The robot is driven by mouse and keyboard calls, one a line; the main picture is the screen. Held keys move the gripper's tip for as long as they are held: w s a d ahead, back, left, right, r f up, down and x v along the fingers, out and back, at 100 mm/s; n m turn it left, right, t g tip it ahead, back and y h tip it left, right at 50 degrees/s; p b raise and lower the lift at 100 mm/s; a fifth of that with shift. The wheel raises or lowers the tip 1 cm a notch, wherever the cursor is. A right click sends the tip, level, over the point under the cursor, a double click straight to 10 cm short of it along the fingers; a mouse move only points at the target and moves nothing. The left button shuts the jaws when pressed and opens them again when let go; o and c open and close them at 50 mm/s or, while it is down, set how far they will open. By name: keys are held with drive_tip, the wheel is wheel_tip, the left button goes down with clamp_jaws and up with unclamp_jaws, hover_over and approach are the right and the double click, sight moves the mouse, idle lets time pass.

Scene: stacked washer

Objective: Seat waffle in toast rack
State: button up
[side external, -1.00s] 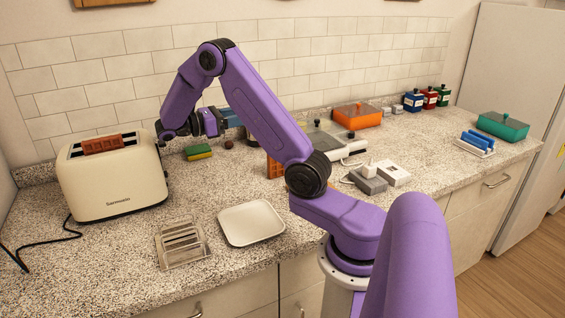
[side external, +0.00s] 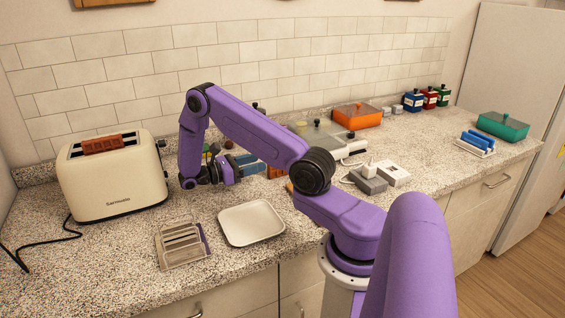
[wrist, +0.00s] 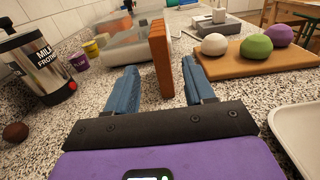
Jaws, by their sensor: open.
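A brown-orange waffle (wrist: 161,60) stands upright on its edge on the counter in the wrist view. It is partly visible beyond my fingers in the side view (side external: 276,172). My gripper (wrist: 158,66) is open, with one blue finger on each side of the waffle's near edge; I cannot tell how far the fingers reach along it. In the side view my gripper (side external: 262,166) is low over the counter, right of the toaster. The metal toast rack (side external: 182,244) sits near the counter's front edge. Another brown slab (side external: 101,144) sticks out of the cream toaster's top.
The cream toaster (side external: 112,184) is at left. A white square plate (side external: 250,222) lies right of the rack. The wrist view shows a milk frother (wrist: 38,66) at left and a wooden board (wrist: 240,66) with round coloured things at right. An orange box (side external: 357,116) stands at the back.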

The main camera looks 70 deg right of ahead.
drive_tip(key=shift+f+x, duration=0.15)
drive_tip(key=shift+x, duration=2.05)
drive_tip(key=shift+f+x, duration=0.15)
drive_tip(key=shift+x, duration=2.05)
clamp_jaws()
